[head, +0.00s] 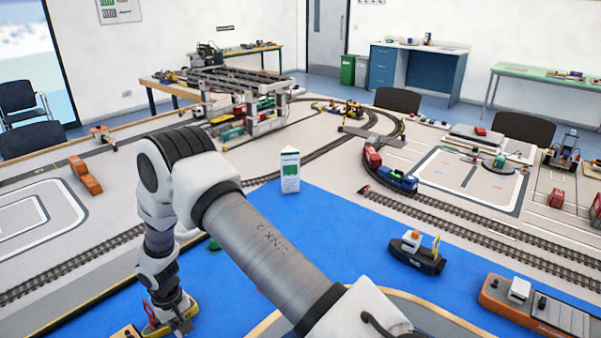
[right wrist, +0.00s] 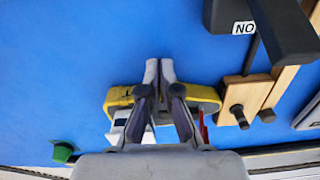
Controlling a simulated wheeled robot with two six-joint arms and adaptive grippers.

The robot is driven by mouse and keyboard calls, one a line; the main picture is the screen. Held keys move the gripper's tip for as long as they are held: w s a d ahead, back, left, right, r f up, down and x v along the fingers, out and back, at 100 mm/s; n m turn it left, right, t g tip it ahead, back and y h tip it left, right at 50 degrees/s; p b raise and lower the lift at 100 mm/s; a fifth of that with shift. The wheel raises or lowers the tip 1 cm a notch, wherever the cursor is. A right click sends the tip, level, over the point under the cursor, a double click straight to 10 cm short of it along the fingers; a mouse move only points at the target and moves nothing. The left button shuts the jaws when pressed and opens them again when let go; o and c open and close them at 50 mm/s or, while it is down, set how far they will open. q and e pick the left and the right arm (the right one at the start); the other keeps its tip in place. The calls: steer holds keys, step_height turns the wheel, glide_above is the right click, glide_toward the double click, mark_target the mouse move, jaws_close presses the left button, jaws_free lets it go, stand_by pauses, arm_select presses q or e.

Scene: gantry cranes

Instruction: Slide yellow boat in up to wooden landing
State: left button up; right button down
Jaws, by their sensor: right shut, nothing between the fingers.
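The yellow boat (head: 155,328) floats on the blue water surface at the bottom left of the head view. In the right wrist view the boat (right wrist: 206,95) lies crosswise under my fingers, which hide its middle; white and red parts show beside them. The wooden landing (right wrist: 250,92), with dark posts, is just right of the boat there; I cannot tell whether they touch. The landing shows in the head view (head: 126,332), cut by the lower edge. My right gripper (right wrist: 159,66) is shut and empty over the boat; contact is unclear. My left gripper is out of view.
A dark block marked "NO" (right wrist: 262,28) is beyond the landing. A green buoy (right wrist: 63,151) lies left of my gripper. A dark tug (head: 415,253) and an orange ship (head: 535,312) are at the right. A white-green sign (head: 290,172) stands at the water's far edge.

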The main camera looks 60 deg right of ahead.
steer(key=shift+w, duration=0.1)
steer(key=shift+w+d+f+b, duration=0.15)
steer(key=shift+w+b, duration=0.1)
steer(key=shift+w, duration=0.2)
steer(key=shift+w+d+r+b, duration=0.15)
steer(key=shift+w+b, duration=0.1)
steer(key=shift+w, duration=0.15)
steer(key=shift+w+d, duration=0.25)
steer(key=shift+w, duration=0.35)
steer(key=shift+s+a+r+p, duration=0.2)
steer(key=shift+s+r+p, duration=0.1)
steer(key=shift+s+p, duration=0.25)
step_height(320, 180, up, 10)
steer(key=p, duration=0.8)
steer(key=shift+f, duration=0.1)
